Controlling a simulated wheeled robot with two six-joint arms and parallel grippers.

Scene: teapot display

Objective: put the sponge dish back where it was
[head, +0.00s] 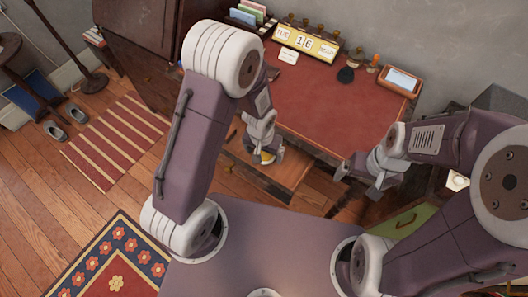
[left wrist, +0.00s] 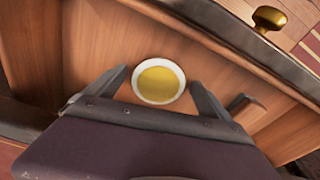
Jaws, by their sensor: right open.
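The sponge dish, a round white dish with a yellow middle, sits on the wooden floor of an open drawer (head: 285,172) under the desk. In the left wrist view the dish (left wrist: 158,81) lies between the two fingers of my left gripper (left wrist: 160,88), with a gap on each side. In the head view only a bit of its yellow (head: 267,157) shows under my left gripper (head: 264,154). My left gripper is open. My right gripper (head: 358,180) is open and empty, right of the drawer in front of the desk.
The red-topped desk (head: 320,110) holds a calendar block (head: 305,42), stamps and a framed pad (head: 400,80) at its back. The drawer front has a brass knob (left wrist: 268,18). A green drawer (head: 402,222) is at lower right.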

